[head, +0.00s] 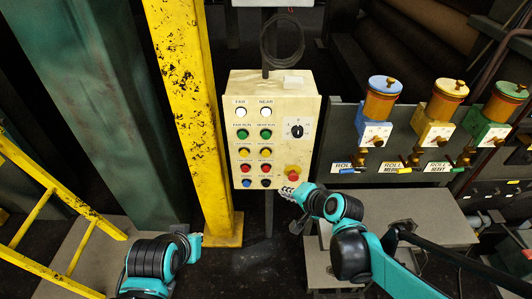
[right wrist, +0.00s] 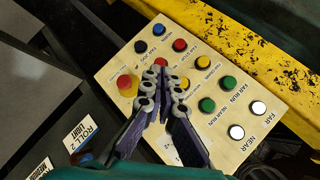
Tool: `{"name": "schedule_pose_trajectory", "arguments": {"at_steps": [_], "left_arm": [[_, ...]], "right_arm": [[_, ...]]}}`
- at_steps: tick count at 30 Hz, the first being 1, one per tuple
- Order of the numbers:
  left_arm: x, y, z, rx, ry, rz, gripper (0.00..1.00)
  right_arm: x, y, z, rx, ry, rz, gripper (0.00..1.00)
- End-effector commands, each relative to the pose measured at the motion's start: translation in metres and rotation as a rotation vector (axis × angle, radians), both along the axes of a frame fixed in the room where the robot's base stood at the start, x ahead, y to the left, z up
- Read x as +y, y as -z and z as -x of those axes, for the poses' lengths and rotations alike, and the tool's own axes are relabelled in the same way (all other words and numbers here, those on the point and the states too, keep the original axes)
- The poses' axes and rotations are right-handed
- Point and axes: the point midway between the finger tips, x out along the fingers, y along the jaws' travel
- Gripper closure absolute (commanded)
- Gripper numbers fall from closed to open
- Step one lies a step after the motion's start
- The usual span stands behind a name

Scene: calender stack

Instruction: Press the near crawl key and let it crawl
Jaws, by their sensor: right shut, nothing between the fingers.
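The control box (head: 250,90) is a cream panel with two columns of round keys, far on the left and near on the right. The near crawl key (head: 266,152) is yellow, third down in the right column. In the right wrist view the near crawl key (right wrist: 184,83) shows just beside my fingertips. My right gripper (head: 287,191) is shut and empty, at the box's lower right corner in the head view. The right wrist view shows its closed fingers (right wrist: 165,76) over the panel, hiding part of it; contact cannot be told.
A red emergency knob (head: 292,172) and a black dial (head: 297,130) sit on the box's right part. A yellow post (head: 190,110) stands close left of the box. Roll lubricator units (head: 376,133) stand to the right. A grey plinth (head: 425,215) lies below them.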

Motion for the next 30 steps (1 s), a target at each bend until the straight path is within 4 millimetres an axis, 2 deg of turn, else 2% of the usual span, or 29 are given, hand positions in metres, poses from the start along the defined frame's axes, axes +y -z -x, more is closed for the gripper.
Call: {"name": "schedule_pose_trajectory", "arguments": {"at_steps": [1, 3, 9, 15, 25, 30], "left_arm": [[0.0, -0.004, 0.0, 0.0, 0.0, 0.0, 1.0], [0.0, -0.007, 0.0, 0.0, 0.0, 0.0, 1.0], [0.0, -0.011, 0.0, 0.0, 0.0, 0.0, 1.0], [0.0, -0.012, 0.0, 0.0, 0.0, 0.0, 1.0], [0.0, -0.012, 0.0, 0.0, 0.0, 0.0, 1.0], [0.0, -0.013, 0.0, 0.0, 0.0, 0.0, 1.0]], "right_arm": [[0.011, 0.003, -0.017, 0.014, 0.033, -0.091, 1.0], [0.024, 0.008, -0.033, 0.039, 0.08, -0.219, 1.0], [0.047, 0.023, -0.06, 0.103, 0.168, -0.477, 1.0], [0.054, 0.029, -0.066, 0.129, 0.198, -0.566, 1.0], [0.054, 0.029, -0.067, 0.129, 0.198, -0.566, 1.0], [0.054, 0.029, -0.077, 0.129, 0.198, -0.566, 1.0]]}}
